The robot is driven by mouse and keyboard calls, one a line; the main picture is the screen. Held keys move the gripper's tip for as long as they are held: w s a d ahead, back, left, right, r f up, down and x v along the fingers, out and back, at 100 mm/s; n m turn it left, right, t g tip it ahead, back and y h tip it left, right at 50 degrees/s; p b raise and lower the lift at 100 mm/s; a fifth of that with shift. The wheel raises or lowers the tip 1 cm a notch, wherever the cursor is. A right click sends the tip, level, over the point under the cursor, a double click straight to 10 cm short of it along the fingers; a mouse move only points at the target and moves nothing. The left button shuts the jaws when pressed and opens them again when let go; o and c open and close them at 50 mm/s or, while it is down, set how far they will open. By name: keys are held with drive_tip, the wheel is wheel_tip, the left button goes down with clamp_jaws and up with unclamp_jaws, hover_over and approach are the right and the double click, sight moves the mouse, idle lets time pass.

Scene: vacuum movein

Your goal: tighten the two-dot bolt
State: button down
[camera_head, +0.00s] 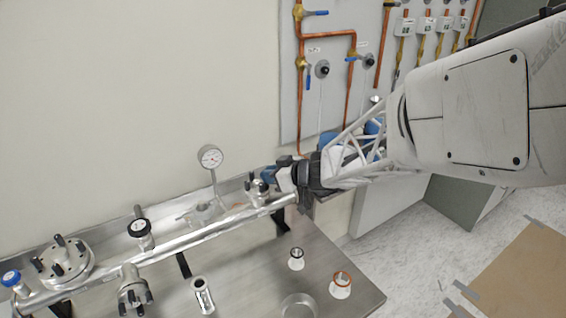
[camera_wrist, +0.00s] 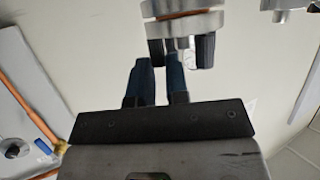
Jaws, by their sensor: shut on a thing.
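My gripper (camera_head: 272,174) is at the right end of the steel pipe line. In the wrist view its two dark blue fingers (camera_wrist: 162,75) are closed around a black bolt end (camera_wrist: 157,47) under a metal flange joint (camera_wrist: 183,22). A second black bolt end (camera_wrist: 205,50) shows to the right of the fingers, apart from them. The joint has a copper-coloured ring between its two flanges. No dot marks are readable on either bolt, so I cannot tell from marks which is the two-dot one. In the head view my gripper partly hides the joint.
The long pipe (camera_head: 165,255) runs along the bench, with a dial gauge (camera_head: 210,157) rising from it. A bolted flange (camera_head: 62,262) is at the left. Small fittings (camera_head: 297,259) (camera_head: 341,286) stand on the bench (camera_head: 245,270). A panel with copper pipes (camera_head: 345,40) is on the wall behind.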

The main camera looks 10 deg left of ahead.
idle(0.3)
drive_tip(key=c, duration=1.1)
unclamp_jaws()
drive_tip(key=shift+w+n+g, duration=0.15)
drive_tip(key=shift+n+g, duration=0.65)
drive_tip(key=shift+w+n+g, duration=0.15)
drive_tip(key=shift+n+g, duration=1)
drive_tip(key=shift+g, duration=0.3)
drive_tip(key=shift+w+n+g, duration=0.15)
drive_tip(key=shift+n+g, duration=1)
drive_tip(key=shift+g, duration=0.3)
drive_tip(key=v, duration=0.7)
drive_tip(key=shift+d, duration=0.4)
